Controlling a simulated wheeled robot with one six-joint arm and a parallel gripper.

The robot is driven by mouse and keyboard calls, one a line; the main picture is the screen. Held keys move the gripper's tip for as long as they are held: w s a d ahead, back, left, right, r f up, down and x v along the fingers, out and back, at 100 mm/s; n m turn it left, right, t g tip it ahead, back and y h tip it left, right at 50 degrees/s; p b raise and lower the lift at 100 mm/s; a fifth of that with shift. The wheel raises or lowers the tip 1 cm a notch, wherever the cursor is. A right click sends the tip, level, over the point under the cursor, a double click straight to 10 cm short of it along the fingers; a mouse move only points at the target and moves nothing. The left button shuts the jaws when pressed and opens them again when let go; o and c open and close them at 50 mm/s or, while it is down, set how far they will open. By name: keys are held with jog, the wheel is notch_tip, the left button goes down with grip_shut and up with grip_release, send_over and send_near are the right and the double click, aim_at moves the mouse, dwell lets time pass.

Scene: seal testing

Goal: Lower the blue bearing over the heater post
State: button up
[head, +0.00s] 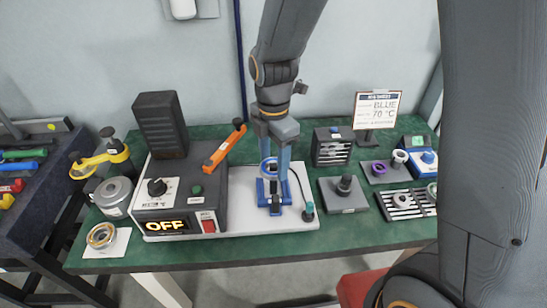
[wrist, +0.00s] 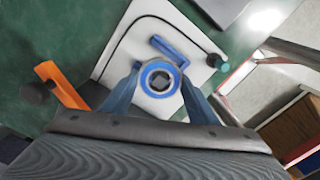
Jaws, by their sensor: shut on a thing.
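The blue bearing (head: 268,168) is a ring with a blue rim and a pale metal inner band. My gripper (wrist: 160,78) is shut on it, with one blue finger on each side. In the wrist view the bearing (wrist: 149,67) faces the camera, and a grey, squarish shape shows through its bore. In the head view the dark heater post (head: 275,200) stands between blue parts on the white plate, just below the bearing. The fingers partly hide this spot, so I cannot tell whether the bearing is around the post or just above it.
The heater control box (head: 180,203) reads OFF, left of the post. An orange-handled tool (head: 225,146) leans near my arm. A cable with a green-tipped probe (head: 308,212) lies right of the post. A grey block with a dark peg (head: 344,194) stands farther right.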

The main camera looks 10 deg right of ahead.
jog(key=shift+f+b, duration=1.65)
jog(key=shift+f, duration=1.7)
jog(key=shift+f, duration=0.4)
jog(key=o, duration=1.4)
jog(key=shift+c, duration=0.2)
jog(key=shift+r, duration=0.1)
notch_tip(320, 180, up, 11)
jog(key=p, duration=0.9)
jog(key=shift+d, duration=0.1)
